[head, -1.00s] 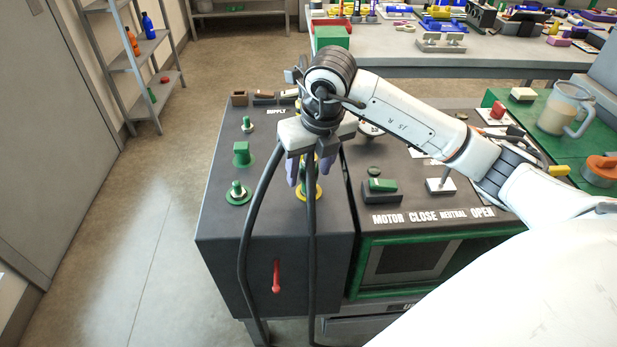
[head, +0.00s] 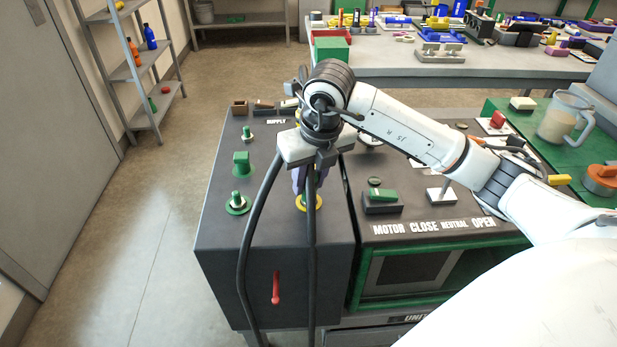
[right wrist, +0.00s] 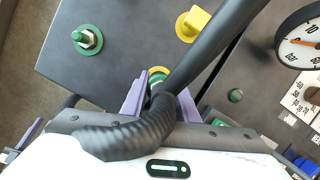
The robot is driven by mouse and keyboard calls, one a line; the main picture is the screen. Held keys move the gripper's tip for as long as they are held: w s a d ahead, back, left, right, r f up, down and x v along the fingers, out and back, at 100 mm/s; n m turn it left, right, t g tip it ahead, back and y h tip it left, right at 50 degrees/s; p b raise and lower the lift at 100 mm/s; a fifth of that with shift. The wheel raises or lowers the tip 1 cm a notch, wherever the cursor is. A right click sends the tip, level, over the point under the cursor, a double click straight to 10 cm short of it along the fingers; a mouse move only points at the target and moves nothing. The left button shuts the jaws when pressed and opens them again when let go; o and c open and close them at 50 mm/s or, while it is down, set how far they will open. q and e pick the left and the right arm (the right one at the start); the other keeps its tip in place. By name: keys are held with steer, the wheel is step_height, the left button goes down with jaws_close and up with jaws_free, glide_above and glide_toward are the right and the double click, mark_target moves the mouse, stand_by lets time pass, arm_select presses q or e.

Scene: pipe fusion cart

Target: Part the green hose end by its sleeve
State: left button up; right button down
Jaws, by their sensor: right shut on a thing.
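My right gripper (head: 307,183) points down over the dark cart top, its purple fingers just above a yellow ring (head: 312,203). In the right wrist view the fingers (right wrist: 158,100) stand on either side of a small green piece, the hose end (right wrist: 155,86), with the yellow ring (right wrist: 158,71) right behind it. The gripper is shut on this hose end. The sleeve cannot be told apart from the rest of it, as fingers and a dark hose cover much of it. Dark hoses (head: 244,250) hang over the cart's front. My left gripper is not in view.
A green-ringed fitting (head: 237,203) and a green block (head: 241,163) stand left of the gripper. A yellow piece (right wrist: 192,22) and a dial gauge (right wrist: 302,42) show in the right wrist view. A red handle (head: 275,288) is on the cart's front. The floor at left is clear.

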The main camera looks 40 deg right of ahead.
mark_target(309, 167)
steer(key=shift+r+p, duration=1.05)
steer(key=shift+r, duration=0.7)
steer(key=shift+r+p, duration=0.7)
steer(key=shift+r, duration=0.5)
steer(key=shift+r+p, duration=2.4)
steer(key=shift+r, duration=0.8)
steer(key=shift+r+p, duration=0.5)
steer(key=shift+r, duration=0.85)
